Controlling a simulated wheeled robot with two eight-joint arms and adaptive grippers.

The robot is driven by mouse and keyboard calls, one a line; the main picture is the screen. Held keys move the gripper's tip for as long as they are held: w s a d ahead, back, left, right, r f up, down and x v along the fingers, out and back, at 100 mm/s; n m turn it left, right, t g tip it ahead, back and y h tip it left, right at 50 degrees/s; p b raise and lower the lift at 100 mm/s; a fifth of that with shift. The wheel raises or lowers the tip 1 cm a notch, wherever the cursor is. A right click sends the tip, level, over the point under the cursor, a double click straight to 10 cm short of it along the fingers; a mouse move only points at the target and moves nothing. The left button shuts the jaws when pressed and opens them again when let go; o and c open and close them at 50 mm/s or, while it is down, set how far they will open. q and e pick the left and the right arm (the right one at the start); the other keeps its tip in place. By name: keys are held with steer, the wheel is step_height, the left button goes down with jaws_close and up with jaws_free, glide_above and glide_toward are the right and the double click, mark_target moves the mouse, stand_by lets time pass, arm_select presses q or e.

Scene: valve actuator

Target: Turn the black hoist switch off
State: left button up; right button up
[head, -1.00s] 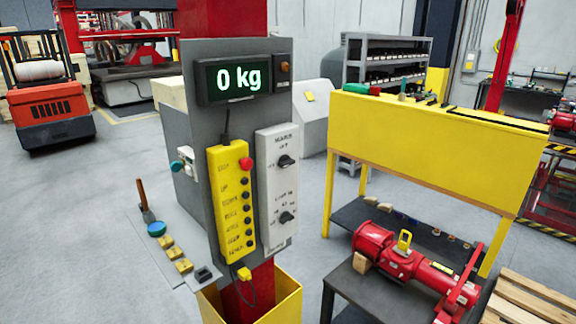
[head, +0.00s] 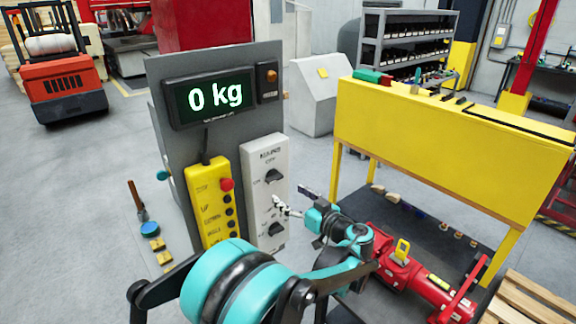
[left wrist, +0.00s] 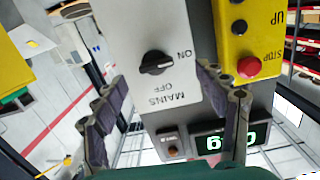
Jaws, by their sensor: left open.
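The white switch panel (head: 250,180) carries two black rotary knobs. The upper black knob (head: 273,176) shows just above my left gripper (head: 290,201), and the lower black knob (head: 277,229) just below it. In the left wrist view, upside down, a black knob (left wrist: 155,62) with a bar handle sits beside ON and OFF marks and the word MAINS. Its bar lies across, roughly in line with ON. My left gripper (left wrist: 160,73) is open, with one finger either side of the knob in that view and no visible contact. My right gripper is not in view.
The yellow button box (head: 212,205) with a red stop button (head: 227,184) is close beside the panel. The display (head: 213,97) reads 0 kg. A yellow bench (head: 440,140) and red actuator (head: 400,275) stand at right, partly behind my arm.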

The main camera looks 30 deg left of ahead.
mark_target(277, 179)
arm_select(q)
steer(key=shift+n+y, duration=0.4)
steer(key=x, duration=0.5)
steer(key=w+r+x, duration=0.1)
steer(key=x, duration=0.1)
steer(key=shift+w+a+r, duration=0.1)
steer(key=shift+w+a, duration=0.05)
steer(key=shift+w, duration=0.05)
steer(key=c, duration=1.2)
